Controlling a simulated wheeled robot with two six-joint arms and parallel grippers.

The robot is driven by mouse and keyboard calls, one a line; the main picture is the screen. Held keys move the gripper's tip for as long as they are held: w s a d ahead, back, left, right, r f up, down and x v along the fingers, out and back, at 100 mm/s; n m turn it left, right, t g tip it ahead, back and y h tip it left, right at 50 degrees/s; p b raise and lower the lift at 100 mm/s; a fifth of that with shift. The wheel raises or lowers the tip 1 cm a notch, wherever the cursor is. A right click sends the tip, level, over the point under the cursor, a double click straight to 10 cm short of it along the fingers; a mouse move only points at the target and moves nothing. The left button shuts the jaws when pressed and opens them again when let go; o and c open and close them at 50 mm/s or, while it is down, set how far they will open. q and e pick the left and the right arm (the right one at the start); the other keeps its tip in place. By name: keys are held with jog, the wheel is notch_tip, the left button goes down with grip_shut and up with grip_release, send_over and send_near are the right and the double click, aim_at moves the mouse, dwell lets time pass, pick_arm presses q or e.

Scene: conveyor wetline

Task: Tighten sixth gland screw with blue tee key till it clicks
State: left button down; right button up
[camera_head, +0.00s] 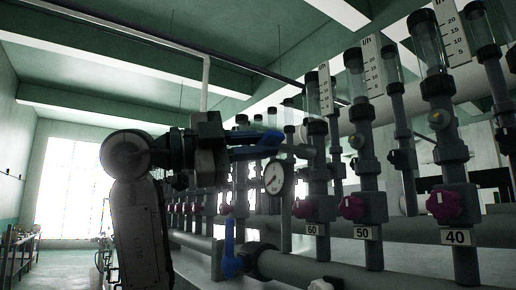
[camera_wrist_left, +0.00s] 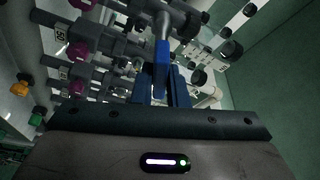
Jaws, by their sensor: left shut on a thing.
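My left gripper (camera_head: 262,147) reaches in from the left in the head view, in front of the pipework. In the left wrist view, its two dark blue fingers (camera_wrist_left: 162,95) are shut on a bright blue piece, seemingly the tee key (camera_wrist_left: 162,55). A grey shaft-like part shows beyond the blue piece, among the pipes; I cannot tell whether it belongs to the key. The gland screws are too small or hidden to pick out, so contact with the sixth cannot be told. My right gripper is not in view.
A pressure gauge (camera_head: 275,177) is close beside the gripper. A blue lever (camera_head: 229,240) stands below it. Upright pipes with clear tubes, magenta knobs (camera_head: 446,204) and number plates such as 40 (camera_head: 457,237) crowd the right.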

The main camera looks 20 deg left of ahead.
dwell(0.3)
pick_arm(q)
jog(key=shift+s+a+b, duration=0.25)
jog(key=shift+s+a, duration=0.1)
jog(key=shift+s, duration=0.25)
jog(key=shift+s+a+b, duration=0.2)
jog(key=shift+s+a, duration=0.15)
jog(key=shift+s, duration=0.2)
dwell(2.1)
jog(key=s+a+b, duration=0.3)
jog(key=s+a, duration=0.5)
jog(key=s, duration=0.5)
jog(key=shift+s, duration=0.4)
jog(key=shift+w, duration=0.1)
dwell(0.3)
